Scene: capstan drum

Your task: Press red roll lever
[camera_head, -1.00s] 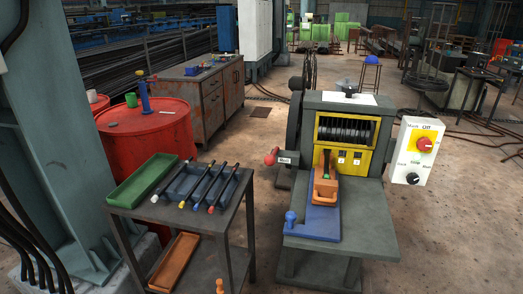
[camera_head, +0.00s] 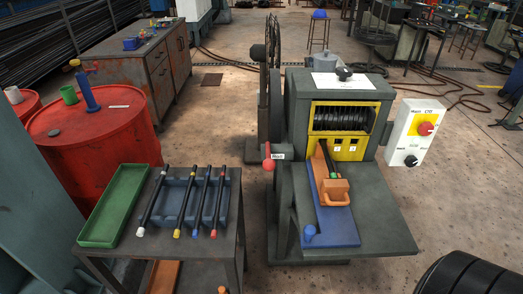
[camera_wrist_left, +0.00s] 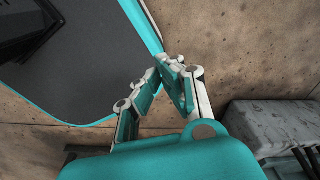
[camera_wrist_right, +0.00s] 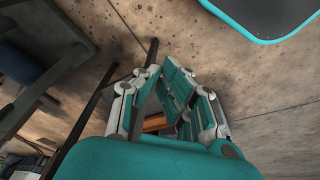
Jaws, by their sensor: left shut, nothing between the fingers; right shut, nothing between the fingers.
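The machine has dark ribbed rolls behind a yellow front (camera_head: 343,150). No gripper shows in the head view, and nothing touches the red knob there. My left gripper (camera_wrist_left: 174,72) is shut and empty in the left wrist view, over bare floor. My right gripper (camera_wrist_right: 162,72) is shut and empty in the right wrist view. An orange thing shows behind its fingers, and the red lever is in neither wrist view.
A blue slide (camera_head: 335,215) with an orange block (camera_head: 333,190) lies on the machine's table. A white control box (camera_head: 412,130) is at its right. A cart (camera_head: 200,250) with several rods and a green tray (camera_head: 113,207) stands left, near a red drum (camera_head: 95,135).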

